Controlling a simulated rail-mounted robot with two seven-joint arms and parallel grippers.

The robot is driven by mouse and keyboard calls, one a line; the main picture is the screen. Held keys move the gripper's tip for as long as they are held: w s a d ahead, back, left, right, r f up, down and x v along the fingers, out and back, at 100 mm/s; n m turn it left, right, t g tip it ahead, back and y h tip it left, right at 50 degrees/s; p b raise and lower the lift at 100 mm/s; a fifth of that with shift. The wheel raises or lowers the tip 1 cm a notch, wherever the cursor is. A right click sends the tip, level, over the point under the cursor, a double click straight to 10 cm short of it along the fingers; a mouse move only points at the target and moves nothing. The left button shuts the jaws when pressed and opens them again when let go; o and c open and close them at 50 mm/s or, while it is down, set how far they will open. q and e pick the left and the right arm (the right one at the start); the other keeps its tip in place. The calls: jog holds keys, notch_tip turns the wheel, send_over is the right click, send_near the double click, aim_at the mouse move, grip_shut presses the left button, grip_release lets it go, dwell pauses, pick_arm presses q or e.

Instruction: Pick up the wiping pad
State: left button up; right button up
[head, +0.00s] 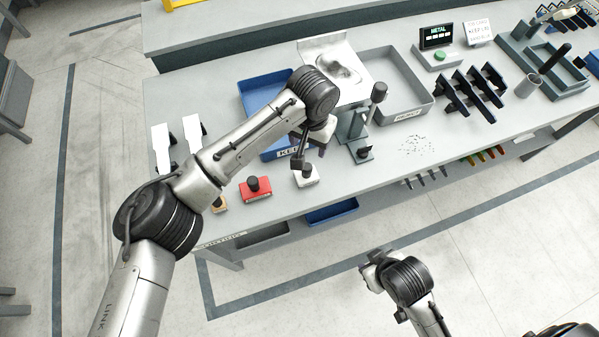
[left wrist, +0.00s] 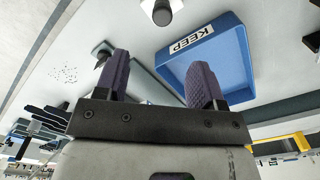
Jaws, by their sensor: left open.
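Three small blocks with dark knobs stand in a row along the table's front edge. The white one (head: 306,178) looks like the wiping pad. Beside it are a red block (head: 256,191) and a tan block (head: 219,206), partly behind my arm. My left gripper (head: 308,158) hangs just above and behind the white pad, its fingers apart and empty.
The blue KEEP tray (head: 248,92) is behind my left gripper; it also shows in the left wrist view (left wrist: 226,34). A grey stand (head: 352,125) is close to its right. A grey tray (head: 415,75) and black racks (head: 473,92) stand farther right.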

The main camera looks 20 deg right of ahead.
aim_at(307, 166)
pick_arm(q)
notch_tip(307, 166, down, 8)
jog(key=shift+w+a+f+b, duration=0.1)
jog(key=shift+w+b, duration=0.05)
jog(key=shift+b, duration=0.3)
jog(key=shift+f+b, duration=0.45)
jog(key=shift+f, duration=2.2)
jog(key=shift+c, duration=0.3)
jog(key=c, duration=1)
jog(key=shift+o, duration=0.2)
jog(key=shift+r, duration=0.15)
notch_tip(307, 166, up, 4)
jog(key=shift+p, duration=0.45)
jog(key=s+d+r, duration=0.6)
jog(key=s+d, duration=0.2)
jog(key=shift+d+r+p, duration=0.2)
jog(key=shift+r+p, duration=0.2)
jog(key=shift+p, duration=0.05)
